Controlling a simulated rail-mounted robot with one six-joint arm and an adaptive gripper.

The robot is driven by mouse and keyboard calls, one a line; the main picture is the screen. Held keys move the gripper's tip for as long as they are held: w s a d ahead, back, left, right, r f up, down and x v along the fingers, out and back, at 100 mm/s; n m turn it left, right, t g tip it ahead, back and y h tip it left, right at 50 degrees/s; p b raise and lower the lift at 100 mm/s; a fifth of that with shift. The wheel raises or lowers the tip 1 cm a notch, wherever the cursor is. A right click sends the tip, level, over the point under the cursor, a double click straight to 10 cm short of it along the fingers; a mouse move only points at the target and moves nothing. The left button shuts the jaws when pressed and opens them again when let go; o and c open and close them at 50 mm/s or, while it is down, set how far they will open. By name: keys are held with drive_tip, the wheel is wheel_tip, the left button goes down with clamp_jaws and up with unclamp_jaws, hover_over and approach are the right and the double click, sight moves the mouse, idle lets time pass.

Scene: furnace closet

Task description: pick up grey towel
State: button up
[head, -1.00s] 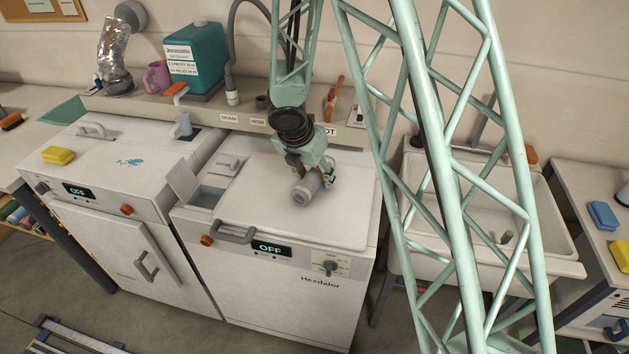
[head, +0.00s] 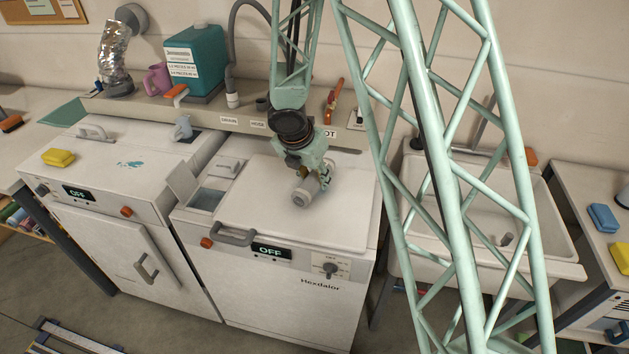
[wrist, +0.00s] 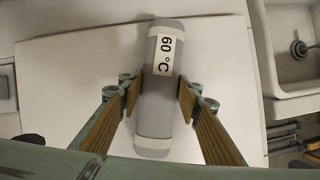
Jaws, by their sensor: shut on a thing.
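The grey towel (head: 306,190) is a rolled grey cylinder with a lighter band near its end. It is at my gripper, over the white lid of the right-hand machine marked "Hexdalor". In the wrist view the towel (wrist: 157,115) runs lengthwise between the fingers, with a white "60 °C" label on its upper part. My gripper (wrist: 158,98) has one finger on each side of it and is shut on it; it also shows in the head view (head: 318,179). I cannot tell whether the towel still touches the lid.
The white machine lid (head: 255,215) around the towel is clear. An open dispenser flap (head: 183,184) stands up at its left. A shelf behind holds a teal canister (head: 195,62) and a pink mug (head: 158,77). A sink (head: 520,225) lies to the right.

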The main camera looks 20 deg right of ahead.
drive_tip(key=shift+r, duration=0.1)
drive_tip(key=shift+r+p, duration=0.9)
drive_tip(key=shift+r, duration=0.9)
drive_tip(key=s+a+b, duration=0.1)
drive_tip(key=s+a, duration=0.1)
drive_tip(key=s, duration=0.2)
drive_tip(key=s+a, duration=0.3)
drive_tip(key=s, duration=0.2)
drive_tip(key=s+a+r+b, duration=0.1)
drive_tip(key=s+a, duration=0.2)
drive_tip(key=s, duration=0.1)
drive_tip(key=shift+s+a+r+b, duration=0.1)
drive_tip(key=shift+s+a+b, duration=0.15)
drive_tip(key=shift+s+b, duration=0.05)
drive_tip(key=shift+w, duration=0.1)
drive_tip(key=shift+w+d+r+m, duration=0.2)
drive_tip(key=shift+w+d+m, duration=0.3)
drive_tip(key=shift+w, duration=0.1)
drive_tip(key=w+d+r+m+g+h, duration=0.1)
drive_tip(key=w+d+r+m+g, duration=0.2)
drive_tip(key=w+d+m, duration=0.4)
wheel_tip(320, 180, up, 11)
drive_tip(key=m+g+y+b, duration=0.3)
drive_tip(key=m+g+y, duration=0.15)
drive_tip(key=m, duration=1.45)
hover_over(316, 173)
drive_tip(key=shift+s+a+r, duration=0.15)
drive_tip(key=shift+a+r, duration=0.05)
drive_tip(key=shift+a, duration=0.15)
